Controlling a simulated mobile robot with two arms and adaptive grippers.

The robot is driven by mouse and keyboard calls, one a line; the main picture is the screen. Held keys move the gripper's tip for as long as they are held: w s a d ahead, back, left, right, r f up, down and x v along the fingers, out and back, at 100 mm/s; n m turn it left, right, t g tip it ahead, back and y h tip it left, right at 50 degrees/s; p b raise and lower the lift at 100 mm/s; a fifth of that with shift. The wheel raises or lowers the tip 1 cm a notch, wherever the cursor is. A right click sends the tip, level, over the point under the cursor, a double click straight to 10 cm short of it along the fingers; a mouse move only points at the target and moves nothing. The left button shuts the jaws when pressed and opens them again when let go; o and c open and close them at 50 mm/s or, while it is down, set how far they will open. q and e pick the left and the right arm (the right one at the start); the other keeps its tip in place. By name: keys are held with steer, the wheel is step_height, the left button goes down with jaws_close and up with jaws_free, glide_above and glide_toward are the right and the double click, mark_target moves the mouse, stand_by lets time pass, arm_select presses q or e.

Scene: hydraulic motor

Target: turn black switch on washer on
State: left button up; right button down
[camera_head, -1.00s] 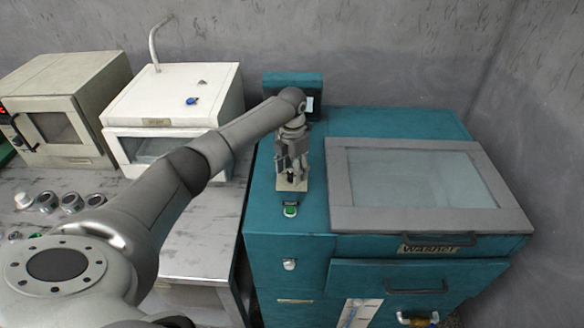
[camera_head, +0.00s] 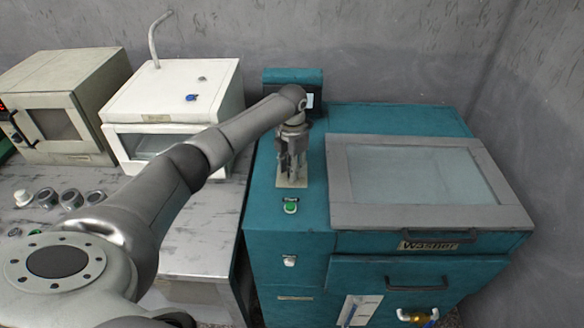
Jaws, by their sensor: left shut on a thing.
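The washer (camera_head: 285,225) is the teal machine at the right, with a label reading "Washer" on its front and a grey-framed glass lid (camera_head: 345,195) that is down. My left gripper (camera_head: 292,178) points down over a small beige switch plate (camera_head: 283,186) on the left part of the washer top. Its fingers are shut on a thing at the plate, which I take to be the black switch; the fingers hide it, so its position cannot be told. A green button (camera_head: 291,208) sits just in front of the plate. My right gripper is not in view.
A small teal box with a screen (camera_head: 292,78) stands at the back of the washer, behind my left arm. A white machine (camera_head: 175,100) and a beige oven (camera_head: 62,105) stand at the left. Several small round parts (camera_head: 70,199) lie on the grey table.

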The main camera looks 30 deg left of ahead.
arm_select(q)
steer(key=shift+a+f+m+b, duration=0.1)
steer(key=shift+m+b, duration=0.8)
steer(key=shift+b, duration=0.05)
steer(key=m+b, duration=0.2)
steer(key=shift+m, duration=0.4)
steer(key=m+b, duration=0.3)
steer(key=m, duration=0.2)
steer(key=shift+w, duration=0.1)
steer(key=m+b, duration=0.1)
steer(key=m, duration=0.3)
steer(key=shift+r+m+b, duration=0.2)
steer(key=shift+m+b, duration=0.45)
steer(key=shift+m, duration=1.25)
steer(key=o, duration=1)
